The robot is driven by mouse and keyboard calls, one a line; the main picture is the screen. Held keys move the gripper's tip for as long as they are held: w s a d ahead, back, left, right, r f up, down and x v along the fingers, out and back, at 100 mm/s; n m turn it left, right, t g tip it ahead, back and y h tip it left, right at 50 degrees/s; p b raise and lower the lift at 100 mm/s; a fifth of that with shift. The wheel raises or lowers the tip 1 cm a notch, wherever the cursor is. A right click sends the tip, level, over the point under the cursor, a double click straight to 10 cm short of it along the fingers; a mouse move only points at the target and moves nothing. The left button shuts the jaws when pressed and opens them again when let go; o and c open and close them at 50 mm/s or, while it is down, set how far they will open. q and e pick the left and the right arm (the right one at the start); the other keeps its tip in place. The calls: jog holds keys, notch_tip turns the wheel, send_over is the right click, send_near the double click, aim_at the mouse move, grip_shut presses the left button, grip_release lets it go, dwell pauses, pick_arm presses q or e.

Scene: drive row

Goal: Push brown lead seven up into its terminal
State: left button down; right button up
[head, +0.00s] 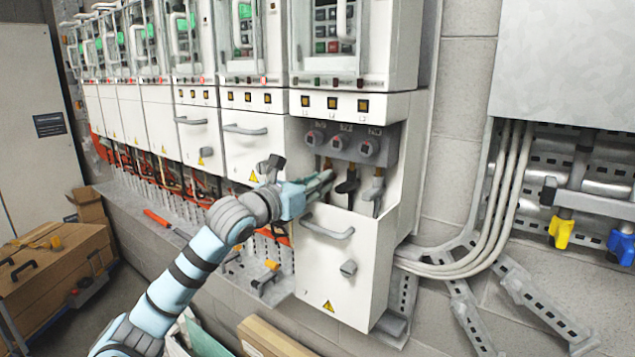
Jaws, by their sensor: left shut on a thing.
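The nearest drive cabinet (392,110) has its lower front open, with three grey round terminals in a row. The left one, the terminal above the brown lead (315,138), is right above my left gripper. The brown lead (327,163) shows only as a small brownish end above the fingers; the rest is hidden. Whether its end touches the terminal, I cannot tell. My left gripper (322,182) is shut on the brown lead, reaching in from the left. A black lead (347,186) and a grey lead (376,190) hang to its right, below the other two terminals.
The lowered white cover (330,268) with a handle stands below the opening. More drive cabinets (195,130) run off to the left. Thick grey cables (495,215) bend along the wall at right. A wooden crate (55,285) stands at lower left. A red-handled tool (160,220) lies on the ledge.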

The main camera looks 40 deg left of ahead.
pick_arm(q)
jog(key=shift+r+p, duration=0.3)
jog(key=shift+r, duration=1)
jog(key=c, duration=1.5)
grip_release()
jog(key=shift+f, duration=0.1)
jog(key=shift+w+d, duration=0.1)
